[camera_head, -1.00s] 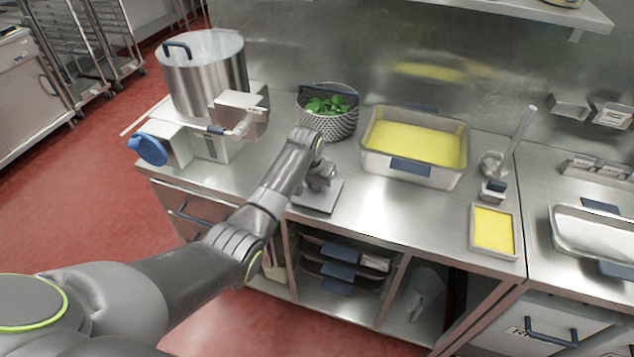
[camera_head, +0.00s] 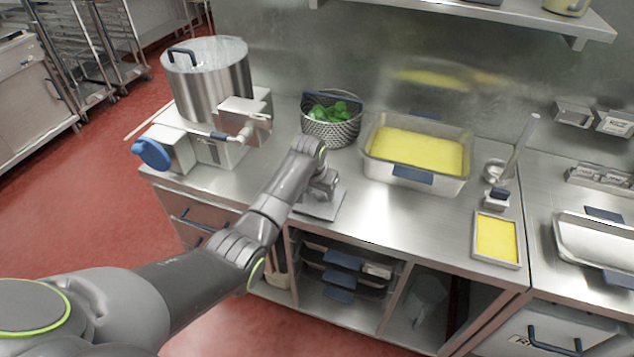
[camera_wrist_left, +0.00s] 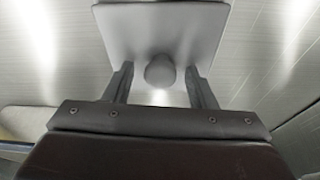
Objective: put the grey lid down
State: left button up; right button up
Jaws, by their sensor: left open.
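The grey lid (camera_wrist_left: 160,25) is a square plate with a round knob (camera_wrist_left: 160,70). In the left wrist view it lies flat on the steel counter. In the head view the lid (camera_head: 318,208) shows on the counter near its front edge, partly hidden by my left arm. My left gripper (camera_wrist_left: 160,82) is open, with one finger on each side of the knob and a gap on both sides. In the head view the left gripper (camera_head: 322,188) is just above the lid, and its fingers are hard to make out. My right gripper is in neither view.
A large kettle (camera_head: 208,85) stands at the left. A perforated basket with greens (camera_head: 332,128) is behind my gripper. A deep pan (camera_head: 430,178) of yellow food and a small yellow tray (camera_head: 482,257) stand to the right. Counter between lid and small tray is clear.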

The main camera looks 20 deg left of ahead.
aim_at(313, 208)
pick_arm(q)
jog(key=v, duration=1.1)
jog(key=shift+r+b, duration=0.4)
jog(key=shift+b, duration=0.05)
jog(key=shift+s, duration=0.1)
